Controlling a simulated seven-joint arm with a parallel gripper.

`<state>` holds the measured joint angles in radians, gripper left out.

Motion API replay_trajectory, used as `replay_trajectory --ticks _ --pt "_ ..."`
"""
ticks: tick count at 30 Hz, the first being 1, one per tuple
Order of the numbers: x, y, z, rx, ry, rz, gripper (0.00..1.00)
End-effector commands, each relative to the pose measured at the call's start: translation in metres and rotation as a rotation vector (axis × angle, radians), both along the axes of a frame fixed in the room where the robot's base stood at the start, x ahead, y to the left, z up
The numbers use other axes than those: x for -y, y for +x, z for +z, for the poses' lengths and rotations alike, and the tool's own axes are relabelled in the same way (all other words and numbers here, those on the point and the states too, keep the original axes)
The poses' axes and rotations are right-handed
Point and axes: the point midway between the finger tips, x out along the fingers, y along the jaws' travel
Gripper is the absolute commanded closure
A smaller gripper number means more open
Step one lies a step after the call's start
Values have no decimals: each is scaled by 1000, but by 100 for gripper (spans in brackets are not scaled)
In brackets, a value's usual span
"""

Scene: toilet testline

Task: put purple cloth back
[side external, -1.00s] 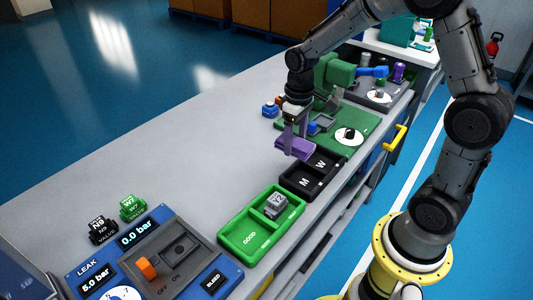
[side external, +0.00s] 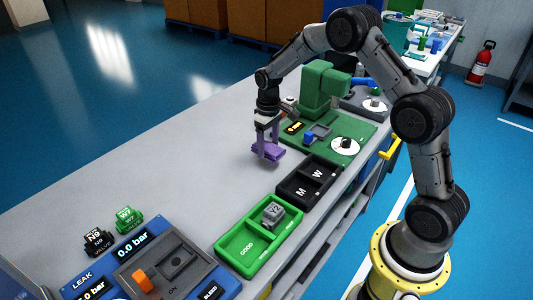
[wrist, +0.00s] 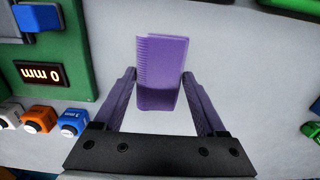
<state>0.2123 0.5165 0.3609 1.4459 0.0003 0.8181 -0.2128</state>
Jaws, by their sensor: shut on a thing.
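The purple cloth (side external: 268,154) is a folded, flat block at the far part of the grey bench, left of the black tray. My gripper (side external: 267,146) points down and is shut on it. In the wrist view the cloth (wrist: 162,70) lies between the two finger ends of my gripper (wrist: 160,82), with a ribbed left edge. I cannot tell whether the cloth touches the bench top or hangs just above it.
The black tray (side external: 305,193) marked M and W and the green tray (side external: 232,251) holding a grey block (side external: 273,214) stand to the right and nearer. A green test station (side external: 365,133) is behind. The bench (side external: 170,185) left of the cloth is clear.

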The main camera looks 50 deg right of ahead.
Motion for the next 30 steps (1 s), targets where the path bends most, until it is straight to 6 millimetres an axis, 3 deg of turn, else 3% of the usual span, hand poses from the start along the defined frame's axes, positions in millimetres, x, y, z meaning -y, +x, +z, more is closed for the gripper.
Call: replay_trajectory --ticks 6,13,25,26,30 --pt "2 9 -11 1 0 0 79" --pt "2 8 -40 -2 0 0 79" --pt "2 9 -45 0 0 0 79" --pt "2 9 -44 0 0 0 21" --pt "2 9 -44 0 0 0 0"
